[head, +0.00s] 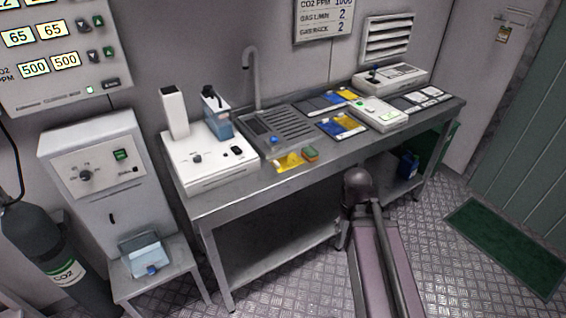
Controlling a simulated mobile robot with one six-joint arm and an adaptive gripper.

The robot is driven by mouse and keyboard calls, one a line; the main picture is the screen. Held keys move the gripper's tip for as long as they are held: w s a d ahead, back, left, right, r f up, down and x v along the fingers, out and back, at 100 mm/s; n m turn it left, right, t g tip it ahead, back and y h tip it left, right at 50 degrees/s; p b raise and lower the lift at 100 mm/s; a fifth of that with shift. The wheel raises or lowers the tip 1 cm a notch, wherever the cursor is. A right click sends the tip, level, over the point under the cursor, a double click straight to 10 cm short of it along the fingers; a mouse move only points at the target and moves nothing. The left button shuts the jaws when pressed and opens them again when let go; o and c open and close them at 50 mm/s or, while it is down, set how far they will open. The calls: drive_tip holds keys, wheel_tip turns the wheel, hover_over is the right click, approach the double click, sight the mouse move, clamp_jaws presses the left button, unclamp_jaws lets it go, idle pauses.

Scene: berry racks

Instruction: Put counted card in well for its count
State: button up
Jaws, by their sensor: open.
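A yellow card (288,162) lies at the front edge of the steel bench, left of a small green and orange block (311,154). A blue and yellow card or tray (341,125) lies near the middle of the bench front. Behind it are a dark blue flat piece (318,103) and a yellow one (348,94). A dark tray with several pale rectangles (421,98) lies at the bench's right end; I cannot tell whether these are wells. Any count marks are too small to read.
The steel bench (222,196) carries a white device (208,158), a ribbed sink drainer (285,123), a white box (380,114) and another device (390,76). A side table (172,268) and CO2 cylinder (58,250) stand left. Floor near the green mat (506,245) is clear.

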drive_tip(key=w+a+r+n+p, duration=0.3)
drive_tip(key=w+a+r+p, duration=0.55)
drive_tip(key=w, duration=0.45)
wheel_tip(320, 180, up, 9)
drive_tip(key=n+p, duration=0.4)
drive_tip(key=p, duration=0.4)
hover_over(278, 164)
drive_tip(key=shift+s+a+f, duration=0.1)
drive_tip(key=shift+s+a, duration=0.1)
drive_tip(key=shift+a, duration=0.05)
drive_tip(key=shift+f, duration=0.1)
wheel_tip(278, 164, down, 8)
drive_tip(key=b, duration=0.8)
drive_tip(key=shift+f, duration=0.2)
drive_tip(key=shift+w+d+f+b, duration=0.1)
drive_tip(key=shift+f+b, duration=1.25)
drive_tip(key=shift+b, duration=0.05)
drive_tip(key=shift+w+d+f+b, duration=0.1)
drive_tip(key=shift+f+b, duration=1.2)
drive_tip(key=shift+b, duration=0.1)
